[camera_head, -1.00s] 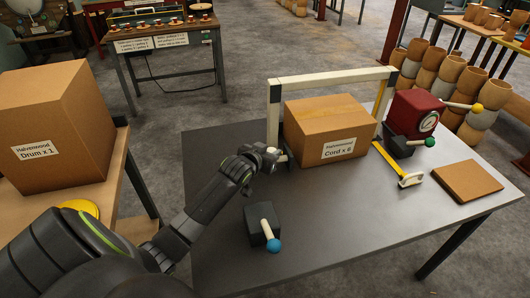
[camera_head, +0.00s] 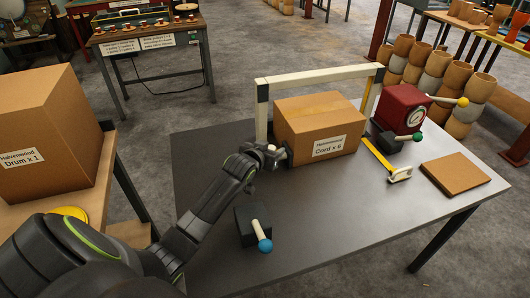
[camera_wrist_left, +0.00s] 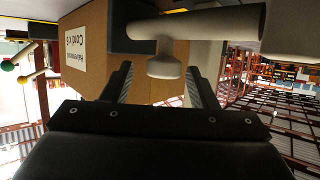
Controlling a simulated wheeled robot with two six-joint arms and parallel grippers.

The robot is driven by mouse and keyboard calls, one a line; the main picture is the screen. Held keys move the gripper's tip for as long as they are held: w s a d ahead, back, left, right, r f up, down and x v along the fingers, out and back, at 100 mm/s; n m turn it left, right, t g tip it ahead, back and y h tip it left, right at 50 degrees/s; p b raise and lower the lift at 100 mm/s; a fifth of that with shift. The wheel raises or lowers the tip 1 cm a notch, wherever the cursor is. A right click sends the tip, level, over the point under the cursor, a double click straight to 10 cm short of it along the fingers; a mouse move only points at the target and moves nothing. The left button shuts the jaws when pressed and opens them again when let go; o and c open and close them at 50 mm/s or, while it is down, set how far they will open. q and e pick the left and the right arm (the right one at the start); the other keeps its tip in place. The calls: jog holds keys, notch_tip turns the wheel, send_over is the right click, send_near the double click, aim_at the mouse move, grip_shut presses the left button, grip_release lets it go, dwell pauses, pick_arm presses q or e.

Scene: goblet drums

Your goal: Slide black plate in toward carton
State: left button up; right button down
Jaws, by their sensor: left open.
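The carton (camera_head: 320,110), labelled "Cord x 6", sits on the grey table under a white frame. The black plate (camera_wrist_left: 122,38) stands upright at the carton's left side; my gripper partly hides it in the head view. A pale handle with a crossbar (camera_wrist_left: 205,23) and a round-ended stem shows in front of the plate in the wrist view. My left gripper (camera_head: 275,156) is at the handle, left of the carton. In the wrist view its open fingers (camera_wrist_left: 162,88) lie either side of the stem; contact cannot be told. My right gripper is not in view.
A black block with a blue-knobbed lever (camera_head: 253,228) stands in front of my left gripper. A red gauge box (camera_head: 402,107), a yellow strip with a white handle (camera_head: 378,156) and a brown board (camera_head: 455,175) lie to the right. The front middle of the table (camera_head: 330,215) is clear.

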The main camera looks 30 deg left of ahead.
pick_arm(q)
jog(key=v, duration=1.7)
jog(key=shift+p, duration=0.4)
jog(key=shift+s+d+r, duration=0.1)
jog(key=shift+s, duration=0.05)
